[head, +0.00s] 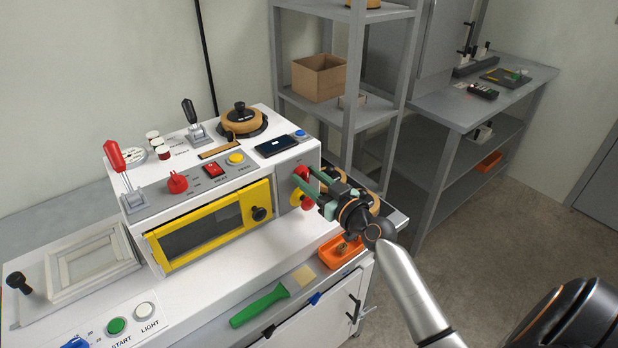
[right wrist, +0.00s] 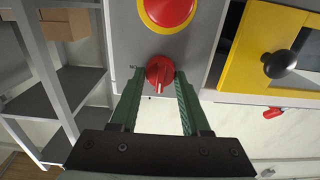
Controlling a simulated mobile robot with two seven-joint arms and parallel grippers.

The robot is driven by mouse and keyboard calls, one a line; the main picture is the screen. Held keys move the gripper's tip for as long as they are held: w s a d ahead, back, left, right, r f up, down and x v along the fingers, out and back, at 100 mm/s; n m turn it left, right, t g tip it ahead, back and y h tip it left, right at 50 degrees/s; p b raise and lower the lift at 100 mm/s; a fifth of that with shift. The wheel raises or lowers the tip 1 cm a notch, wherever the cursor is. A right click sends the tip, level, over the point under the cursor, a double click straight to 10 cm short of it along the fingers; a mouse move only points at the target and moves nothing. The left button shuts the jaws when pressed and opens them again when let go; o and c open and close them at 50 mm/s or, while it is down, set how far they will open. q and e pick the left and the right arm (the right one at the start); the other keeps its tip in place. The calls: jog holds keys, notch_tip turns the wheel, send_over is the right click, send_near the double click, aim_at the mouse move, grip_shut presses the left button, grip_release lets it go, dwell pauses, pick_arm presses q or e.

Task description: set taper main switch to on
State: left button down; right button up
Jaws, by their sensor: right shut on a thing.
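The taper main switch is a red rotary knob (head: 301,173) on the right side panel of the white machine. It also shows in the right wrist view (right wrist: 159,72), with its pale pointer mark toward the bottom of the picture. My right gripper (head: 306,179) is at this panel. In the right wrist view its green fingers (right wrist: 160,75) lie on either side of the knob, shut on it. My left gripper is in neither view.
A big red button (right wrist: 168,10) on a yellow plate sits close to the knob; in the head view this button (head: 307,203) is just below it. An orange bin (head: 340,252) and a green-handled tool (head: 258,306) lie on the bench. Grey shelving (head: 340,112) stands behind.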

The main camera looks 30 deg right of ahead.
grip_shut()
jog(key=m, duration=0.8)
jog(key=shift+d+p, duration=0.1)
jog(key=shift+p, duration=0.3)
jog(key=m, duration=0.5)
jog(key=shift+f+p, duration=0.1)
jog(key=shift+p, duration=0.2)
jog(key=m, duration=0.4)
jog(key=shift+d+f+m+p, duration=0.1)
jog(key=shift+m+p, duration=0.25)
jog(key=shift+m, duration=0.05)
